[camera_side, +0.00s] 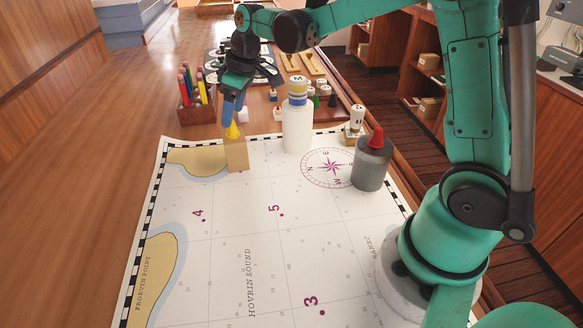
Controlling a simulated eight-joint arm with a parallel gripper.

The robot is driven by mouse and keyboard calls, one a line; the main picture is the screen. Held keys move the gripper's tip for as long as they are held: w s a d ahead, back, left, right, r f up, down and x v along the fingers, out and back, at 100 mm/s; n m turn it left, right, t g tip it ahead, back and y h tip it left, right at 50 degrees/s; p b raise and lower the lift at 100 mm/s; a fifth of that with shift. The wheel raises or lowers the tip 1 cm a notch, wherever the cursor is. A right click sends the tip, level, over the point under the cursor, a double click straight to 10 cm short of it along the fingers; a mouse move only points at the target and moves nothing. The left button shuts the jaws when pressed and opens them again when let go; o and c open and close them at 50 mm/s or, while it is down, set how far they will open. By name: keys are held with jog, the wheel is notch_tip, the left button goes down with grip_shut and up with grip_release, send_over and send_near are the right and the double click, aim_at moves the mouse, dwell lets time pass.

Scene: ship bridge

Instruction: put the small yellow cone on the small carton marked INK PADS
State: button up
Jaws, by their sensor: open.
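The small yellow cone (233,131) sits upright on top of a small tan carton (238,157) on the chart. I cannot read any marking on this carton. My gripper (232,116) points down with its blue fingers just above and around the cone's tip. It is open; whether a finger touches the cone I cannot tell. Another small tan carton (350,139) stands farther right with a white piece on it; its marking is not readable either.
A white cylinder (297,130) bearing a striped stack stands right of my gripper. A grey cylinder (370,168) with a red cone (376,138) stands near the right edge of the chart (240,220). A pencil box (197,113) is behind left. The chart's front is clear.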

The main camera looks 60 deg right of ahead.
jog(key=a+v, duration=0.1)
jog(key=v, duration=0.7)
jog(key=s+a+f+m+t, duration=0.2)
jog(key=s, duration=0.4)
jog(key=s+a+f+m+t+h, duration=0.1)
jog(key=s+a+f+m+t, duration=0.1)
jog(key=s, duration=0.4)
jog(key=shift+s+f+m, duration=0.25)
jog(key=shift+f+m, duration=0.05)
jog(key=shift+f, duration=0.3)
